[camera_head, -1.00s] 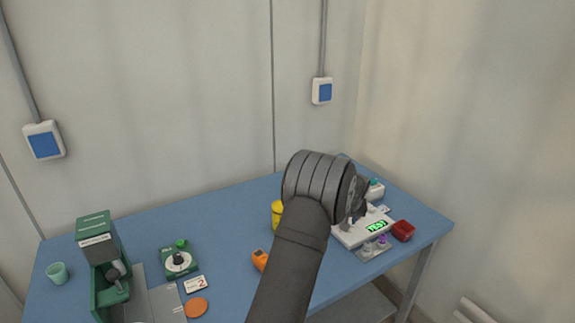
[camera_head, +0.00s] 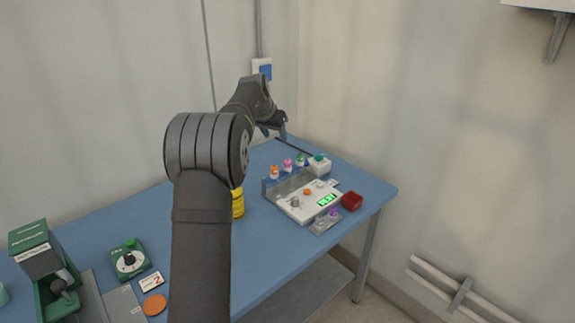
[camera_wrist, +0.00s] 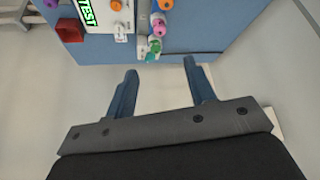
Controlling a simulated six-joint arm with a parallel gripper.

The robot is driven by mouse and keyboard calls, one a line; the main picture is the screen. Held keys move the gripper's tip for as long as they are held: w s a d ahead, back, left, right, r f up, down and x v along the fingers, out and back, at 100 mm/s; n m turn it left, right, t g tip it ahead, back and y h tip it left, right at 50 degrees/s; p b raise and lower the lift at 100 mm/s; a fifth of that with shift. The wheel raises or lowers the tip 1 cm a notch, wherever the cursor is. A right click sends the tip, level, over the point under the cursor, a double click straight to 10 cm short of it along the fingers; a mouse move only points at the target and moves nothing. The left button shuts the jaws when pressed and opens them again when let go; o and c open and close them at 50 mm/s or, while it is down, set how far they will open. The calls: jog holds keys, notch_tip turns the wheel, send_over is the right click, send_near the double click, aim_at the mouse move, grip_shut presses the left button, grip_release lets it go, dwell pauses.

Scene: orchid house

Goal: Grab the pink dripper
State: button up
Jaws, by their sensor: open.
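The pink dripper (camera_head: 288,164) stands in a rack at the back of the white device on the blue table, between an orange-topped dripper (camera_head: 274,171) and a green-topped one (camera_head: 301,159). In the wrist view the pink dripper (camera_wrist: 159,27) shows near the top, in line with its neighbours. My gripper (camera_head: 273,125) is above and behind the rack, apart from the drippers. In the wrist view my gripper's (camera_wrist: 160,70) two blue fingers are spread with nothing between them.
The white device (camera_head: 296,211) has a lit green display reading TEST. A yellow bottle (camera_head: 238,203) is partly behind my arm. The wall is close behind the table.

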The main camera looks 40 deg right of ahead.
send_near(287, 161)
jog(key=s+x, duration=0.1)
jog(key=x, duration=0.2)
jog(key=shift+w+x, duration=0.2)
jog(key=shift+x, duration=0.85)
jog(key=shift+w+x, duration=0.15)
jog(key=shift+x, duration=0.95)
jog(key=shift+w+x, duration=0.2)
jog(key=shift+x, duration=0.85)
jog(key=shift+d+r, duration=0.1)
jog(key=shift+r, duration=0.1)
jog(key=c, duration=1.1)
